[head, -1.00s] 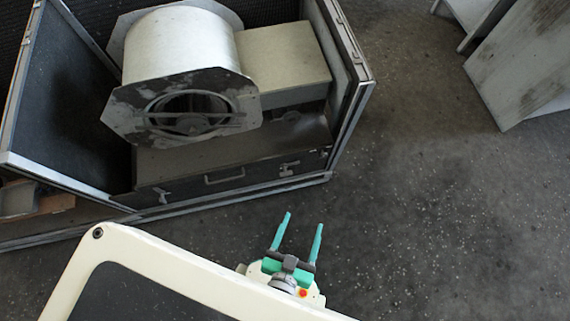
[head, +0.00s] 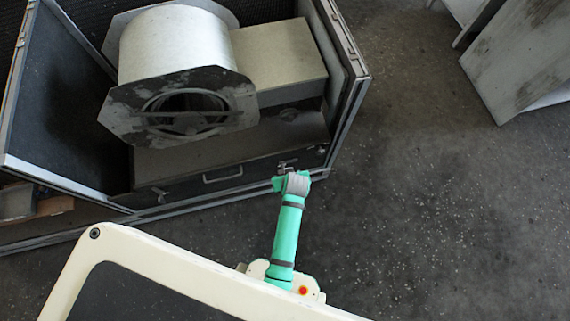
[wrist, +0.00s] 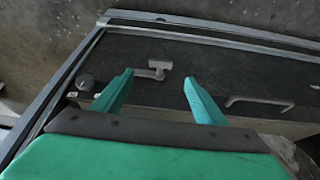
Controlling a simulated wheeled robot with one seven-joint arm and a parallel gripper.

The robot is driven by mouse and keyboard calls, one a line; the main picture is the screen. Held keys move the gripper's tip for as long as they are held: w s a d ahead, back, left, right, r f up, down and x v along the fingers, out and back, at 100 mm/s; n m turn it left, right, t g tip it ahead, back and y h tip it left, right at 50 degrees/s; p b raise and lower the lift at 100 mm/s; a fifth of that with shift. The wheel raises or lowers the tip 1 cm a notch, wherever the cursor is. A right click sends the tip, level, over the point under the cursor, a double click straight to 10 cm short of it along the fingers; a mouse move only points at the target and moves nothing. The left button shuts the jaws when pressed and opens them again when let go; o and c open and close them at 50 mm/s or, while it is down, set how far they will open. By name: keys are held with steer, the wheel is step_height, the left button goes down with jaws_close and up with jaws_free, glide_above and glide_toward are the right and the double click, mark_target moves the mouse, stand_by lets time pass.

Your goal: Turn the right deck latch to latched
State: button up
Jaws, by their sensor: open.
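The right deck latch (wrist: 158,68) is a small grey piece with a short bar reaching left, on the dark deck front in the wrist view. In the head view the latch (head: 287,164) shows just above my gripper (head: 284,182), partly covered by it. In the wrist view my gripper (wrist: 158,77) is open, its two teal fingers pointing at the deck front, one on each side of the latch as seen. Nothing is between the fingers that I can see held. I cannot tell whether the fingertips touch the deck.
The deck handle (wrist: 258,101) is right of the latch in the wrist view; a round dark knob (wrist: 86,83) is to its left. The left deck latch (head: 161,196) is further along. The blower drum (head: 178,45) stands above the deck.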

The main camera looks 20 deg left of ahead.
steer(key=x, duration=1.1)
steer(key=shift+w+a+g, duration=0.25)
steer(key=shift+w+g, duration=0.05)
steer(key=shift+g, duration=0.1)
steer(key=shift+a, duration=0.1)
steer(key=shift+s+a, duration=0.1)
steer(key=shift+c, duration=0.6)
steer(key=c, duration=1.4)
